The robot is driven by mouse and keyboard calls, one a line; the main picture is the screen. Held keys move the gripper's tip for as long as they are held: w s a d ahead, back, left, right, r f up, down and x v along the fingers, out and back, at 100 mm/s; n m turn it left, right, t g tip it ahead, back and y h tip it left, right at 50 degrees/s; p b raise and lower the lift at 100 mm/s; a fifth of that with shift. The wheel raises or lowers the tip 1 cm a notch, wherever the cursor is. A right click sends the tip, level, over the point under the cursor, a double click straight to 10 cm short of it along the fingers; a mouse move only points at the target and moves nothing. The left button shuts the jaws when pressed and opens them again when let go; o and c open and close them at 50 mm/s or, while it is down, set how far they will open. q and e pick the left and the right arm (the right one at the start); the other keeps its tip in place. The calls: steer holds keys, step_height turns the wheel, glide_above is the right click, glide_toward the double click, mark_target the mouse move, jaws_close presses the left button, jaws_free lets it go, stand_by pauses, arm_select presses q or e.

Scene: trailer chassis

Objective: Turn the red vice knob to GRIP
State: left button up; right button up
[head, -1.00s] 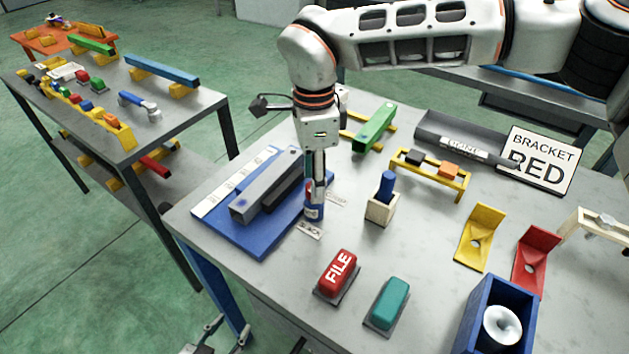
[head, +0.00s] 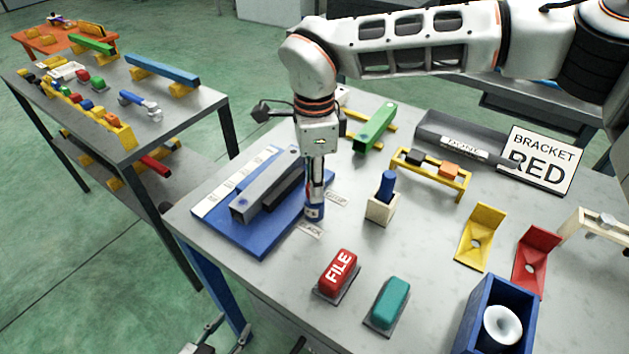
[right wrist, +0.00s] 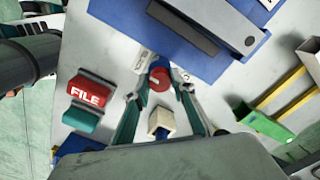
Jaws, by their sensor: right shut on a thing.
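The red vice knob (right wrist: 159,77) with a pale pointer mark shows in the right wrist view. It sits on a small blue round base (head: 314,213) beside the vice, and in the head view my gripper covers most of it. My right gripper (head: 315,200) points straight down, its fingers on either side of the knob and shut on it. Small white labels SLACK (head: 311,231) and GRIP (head: 337,199) lie beside the base. I cannot tell where the mark points. The grey vice (head: 265,190) stands on a blue plate (head: 235,232). My left gripper (head: 225,332) is low at the bottom edge, fingers apart, empty.
A red FILE block (head: 338,270), a teal block (head: 388,302) and a wooden holder with a blue peg (head: 386,190) stand near. A green bar (head: 375,127) lies behind. Yellow and red brackets, a BRACKET RED sign (head: 540,160) and a blue box (head: 495,318) are right.

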steer(key=m, duration=0.4)
steer(key=shift+b, duration=0.35)
steer(key=m, duration=0.5)
steer(key=m+b, duration=0.1)
steer(key=m, duration=0.2)
steer(key=shift+m, duration=0.3)
steer(key=m, duration=0.4)
steer(key=shift+m, duration=0.3)
steer(key=m, duration=0.4)
steer(key=shift+b, duration=0.35)
steer(key=m, duration=0.9)
steer(key=shift+m+b, duration=0.3)
steer(key=shift+m, duration=1.8)
